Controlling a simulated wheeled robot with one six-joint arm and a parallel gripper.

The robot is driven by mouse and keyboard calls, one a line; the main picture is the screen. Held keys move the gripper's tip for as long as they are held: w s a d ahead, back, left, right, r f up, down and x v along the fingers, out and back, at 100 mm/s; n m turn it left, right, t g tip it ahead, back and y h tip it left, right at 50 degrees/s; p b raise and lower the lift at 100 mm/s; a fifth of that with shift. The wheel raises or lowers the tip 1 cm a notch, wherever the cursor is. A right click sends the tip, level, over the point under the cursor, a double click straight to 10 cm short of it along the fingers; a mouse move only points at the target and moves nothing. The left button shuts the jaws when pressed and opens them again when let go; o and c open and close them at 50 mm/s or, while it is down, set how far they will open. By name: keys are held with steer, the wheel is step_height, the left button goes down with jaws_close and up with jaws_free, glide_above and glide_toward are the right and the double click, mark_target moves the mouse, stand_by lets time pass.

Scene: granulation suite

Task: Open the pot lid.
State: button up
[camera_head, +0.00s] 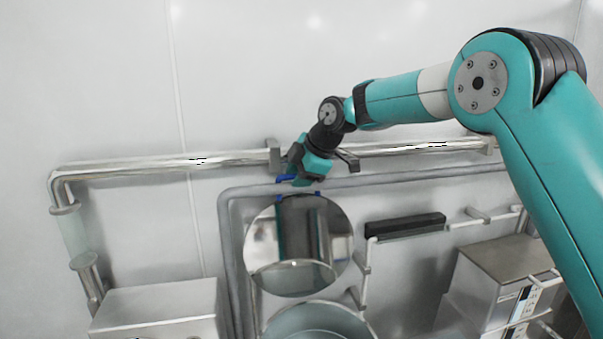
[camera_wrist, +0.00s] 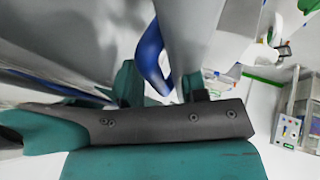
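The pot lid (camera_head: 330,225) is a round, mirror-like disc. It stands raised, nearly upright, above the open rim of the pot (camera_head: 318,308). A blue handle (camera_head: 286,178) shows at the lid's top edge, and its curved bar is large in the wrist view (camera_wrist: 151,55). My gripper (camera_head: 299,180) is at the top of the lid, beside the handle. In the wrist view its two fingers (camera_wrist: 161,88) are apart, with the lower end of the blue bar between them and visible gaps. Whether a finger touches the bar is unclear.
A shiny pipe (camera_head: 150,166) and a grey pipe (camera_head: 400,180) run along the wall behind my gripper. A black bar (camera_head: 405,225) is right of the lid. Steel boxes stand at lower left (camera_head: 155,305) and lower right (camera_head: 495,280). The wall above is bare.

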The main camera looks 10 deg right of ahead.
steer(key=b+v, duration=0.2)
steer(key=v, duration=1.5)
steer(key=shift+r+b, duration=0.15)
steer(key=shift+b, duration=0.2)
steer(key=shift+s, duration=0.1)
steer(key=s+a+f+m+g+b, duration=0.1)
steer(key=s+f+m+b, duration=0.5)
steer(key=s+f, duration=1.1)
steer(key=s+a+f+m+g+b, duration=0.1)
steer(key=s+f+m+g+b, duration=0.2)
steer(key=s+f, duration=1.5)
steer(key=m+b, duration=0.3)
steer(key=b, duration=0.4)
steer(key=shift+f+m+g+h, duration=0.2)
steer(key=shift+m+g+h, duration=0.1)
steer(key=shift+m+h, duration=0.1)
steer(key=shift+s, duration=0.15)
